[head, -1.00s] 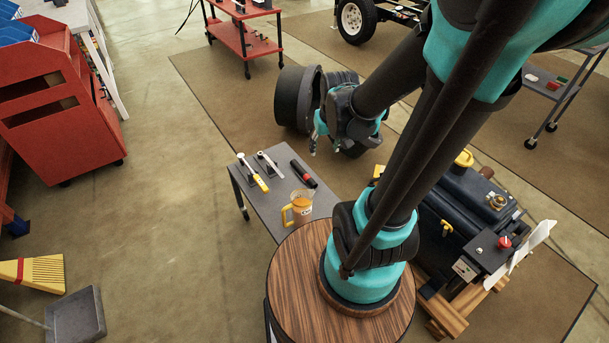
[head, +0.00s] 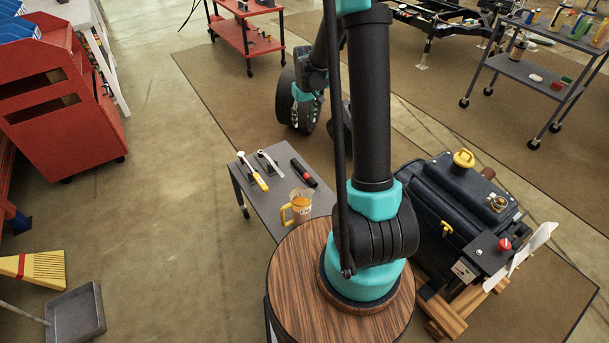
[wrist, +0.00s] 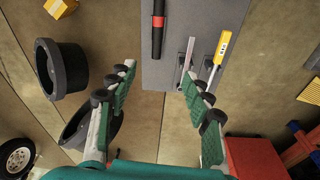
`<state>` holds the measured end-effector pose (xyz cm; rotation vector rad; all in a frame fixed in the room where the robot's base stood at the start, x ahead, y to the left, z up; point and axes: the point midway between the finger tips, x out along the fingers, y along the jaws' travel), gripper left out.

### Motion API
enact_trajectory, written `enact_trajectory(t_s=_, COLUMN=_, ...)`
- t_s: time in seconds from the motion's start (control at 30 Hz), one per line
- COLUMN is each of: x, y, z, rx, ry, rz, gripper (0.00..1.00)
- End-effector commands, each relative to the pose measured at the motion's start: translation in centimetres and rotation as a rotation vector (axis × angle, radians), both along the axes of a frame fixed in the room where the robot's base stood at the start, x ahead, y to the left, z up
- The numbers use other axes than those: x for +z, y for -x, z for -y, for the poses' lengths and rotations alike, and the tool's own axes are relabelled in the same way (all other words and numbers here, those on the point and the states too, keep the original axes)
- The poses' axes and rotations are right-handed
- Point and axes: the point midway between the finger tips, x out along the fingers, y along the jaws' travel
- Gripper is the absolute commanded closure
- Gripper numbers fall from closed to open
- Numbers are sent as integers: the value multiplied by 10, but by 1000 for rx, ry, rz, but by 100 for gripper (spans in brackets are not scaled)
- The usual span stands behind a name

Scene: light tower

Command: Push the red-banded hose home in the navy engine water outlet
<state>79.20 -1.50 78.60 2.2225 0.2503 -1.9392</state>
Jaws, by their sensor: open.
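The hose (head: 303,173) is a black tube with a red band, lying on the grey table; it also shows in the wrist view (wrist: 158,35) near the top edge. The navy engine (head: 460,205) stands right of my arm, with a brass-coloured fitting (head: 496,203) and a yellow cap on top. I cannot tell surely which fitting is the water outlet. My gripper (wrist: 158,72) is open and empty, its fingers wide apart. The hose is beyond the fingertips in the wrist view.
On the grey table (head: 264,205) are two tools with light shafts, one yellow-handled, and a jug (head: 299,206) of amber liquid. A round wooden top (head: 300,285) lies under my arm. Black tyre-like objects (wrist: 62,68) stand beyond the table. A red cart (head: 55,100) is at left.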

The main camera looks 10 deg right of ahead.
Motion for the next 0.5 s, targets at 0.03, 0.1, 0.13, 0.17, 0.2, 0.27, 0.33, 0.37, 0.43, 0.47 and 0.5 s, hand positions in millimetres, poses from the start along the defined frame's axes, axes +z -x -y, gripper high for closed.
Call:
enact_trajectory(t_s=0.03, x=-11, y=-14, z=-2, rx=10, ry=2, rz=-9, gripper=50)
enact_trajectory(t_s=0.1, x=-25, y=-30, z=-4, rx=26, ry=4, rz=-25, gripper=50)
enact_trajectory(t_s=0.13, x=-31, y=-36, z=-6, rx=33, ry=5, rz=-31, gripper=50)
enact_trajectory(t_s=0.17, x=-37, y=-43, z=-7, rx=39, ry=6, rz=-37, gripper=50)
enact_trajectory(t_s=0.2, x=-46, y=-51, z=-8, rx=47, ry=7, rz=-45, gripper=50)
enact_trajectory(t_s=0.27, x=-60, y=-63, z=-10, rx=60, ry=8, rz=-57, gripper=50)
enact_trajectory(t_s=0.33, x=-77, y=-76, z=-13, rx=76, ry=11, rz=-71, gripper=50)
enact_trajectory(t_s=0.37, x=-85, y=-82, z=-14, rx=82, ry=11, rz=-78, gripper=50)
enact_trajectory(t_s=0.43, x=-102, y=-93, z=-16, rx=97, ry=13, rz=-92, gripper=50)
enact_trajectory(t_s=0.47, x=-110, y=-97, z=-17, rx=103, ry=14, rz=-97, gripper=50)
enact_trajectory(t_s=0.5, x=-119, y=-102, z=-19, rx=111, ry=15, rz=-103, gripper=50)
